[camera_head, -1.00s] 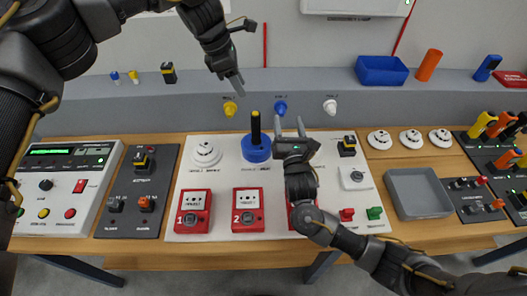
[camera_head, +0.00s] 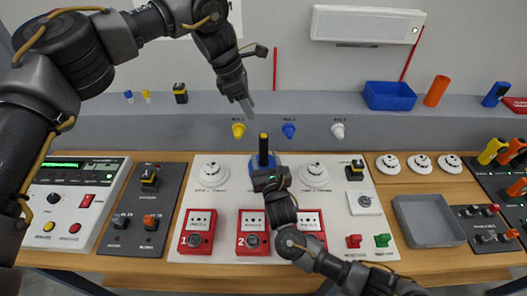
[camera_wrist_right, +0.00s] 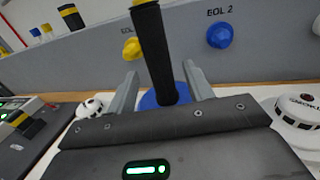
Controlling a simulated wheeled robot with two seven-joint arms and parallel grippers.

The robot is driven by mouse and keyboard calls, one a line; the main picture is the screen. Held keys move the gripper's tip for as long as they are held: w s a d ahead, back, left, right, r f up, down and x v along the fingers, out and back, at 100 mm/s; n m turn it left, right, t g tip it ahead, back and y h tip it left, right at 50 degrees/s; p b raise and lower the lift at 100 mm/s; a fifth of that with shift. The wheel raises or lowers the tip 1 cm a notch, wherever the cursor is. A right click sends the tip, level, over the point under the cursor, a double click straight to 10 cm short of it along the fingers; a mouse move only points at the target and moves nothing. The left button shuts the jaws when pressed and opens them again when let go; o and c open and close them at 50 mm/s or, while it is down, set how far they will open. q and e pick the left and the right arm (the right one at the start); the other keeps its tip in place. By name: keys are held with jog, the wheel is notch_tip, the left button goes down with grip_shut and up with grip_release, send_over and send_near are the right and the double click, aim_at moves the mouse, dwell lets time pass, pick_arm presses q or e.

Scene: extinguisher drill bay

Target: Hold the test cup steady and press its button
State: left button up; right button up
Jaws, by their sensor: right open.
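The test cup is a blue round base with an upright black handle and yellow top (camera_head: 263,147). It stands on the white panel at the middle of the bench. It also shows in the right wrist view, with its black handle (camera_wrist_right: 153,55) upright between the fingers. My right gripper (camera_head: 265,172) is low in front of the cup. Its open fingers (camera_wrist_right: 163,82) flank the handle, with gaps visible on both sides. My left gripper (camera_head: 247,105) hangs above and behind the cup, apart from it, fingers downward. Their spacing is unclear.
White detectors (camera_head: 213,172) (camera_head: 314,174) flank the cup. Red call points (camera_head: 197,231) (camera_head: 252,233) stand in front; a third is partly behind my right arm. A control panel (camera_head: 72,198) is at left and a grey tray (camera_head: 428,221) at right.

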jog(key=shift+x, duration=2.35)
jog(key=c, duration=1.1)
pick_arm(q)
grip_shut()
pick_arm(e)
grip_shut()
